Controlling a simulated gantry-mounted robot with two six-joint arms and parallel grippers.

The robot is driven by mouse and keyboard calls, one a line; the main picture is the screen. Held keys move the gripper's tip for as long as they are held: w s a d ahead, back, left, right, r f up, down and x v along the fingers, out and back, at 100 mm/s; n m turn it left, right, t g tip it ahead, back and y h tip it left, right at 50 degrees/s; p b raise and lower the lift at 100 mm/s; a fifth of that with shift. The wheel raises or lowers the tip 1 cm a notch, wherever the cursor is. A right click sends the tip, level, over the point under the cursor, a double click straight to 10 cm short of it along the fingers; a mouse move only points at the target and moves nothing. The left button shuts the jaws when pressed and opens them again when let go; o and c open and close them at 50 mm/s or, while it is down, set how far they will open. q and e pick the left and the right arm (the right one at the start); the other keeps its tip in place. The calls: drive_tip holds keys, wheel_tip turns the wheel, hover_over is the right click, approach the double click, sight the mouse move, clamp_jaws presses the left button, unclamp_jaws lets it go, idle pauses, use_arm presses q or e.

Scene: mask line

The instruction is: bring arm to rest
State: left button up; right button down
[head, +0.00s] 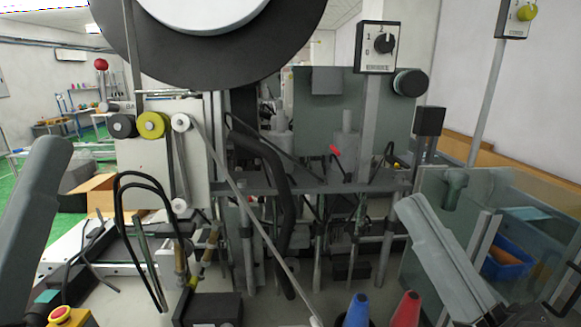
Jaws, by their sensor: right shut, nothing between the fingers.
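My right gripper (412,210) shows at the lower right as a long grey shape slanting up and to the left. It is shut with nothing in it and appears in front of the clear guard panel. A grey part of my left arm stands upright at the left edge, tilted a little to the right at its top. I cannot make out the fingers of my left gripper. Neither arm visibly holds anything.
The machine frame (325,188) fills the middle, under a big dark reel (110,30). A blue cone (357,312) and a red cone (405,312) stand at the bottom. A red stop button (60,313) is lower left. A blue bin (508,262) shows behind the guard panel (540,190).

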drive_tip(key=s+d+r+m+t+h, duration=0.5)
drive_tip(key=d+r+m+h, duration=0.25)
drive_tip(key=h, duration=0.45)
use_arm(q)
wheel_tip(320, 180, up, 39)
drive_tip(key=p, duration=3.8)
use_arm(e)
wheel_tip(320, 180, up, 38)
drive_tip(key=a+y, duration=0.1)
drive_tip(key=shift+w, duration=0.2)
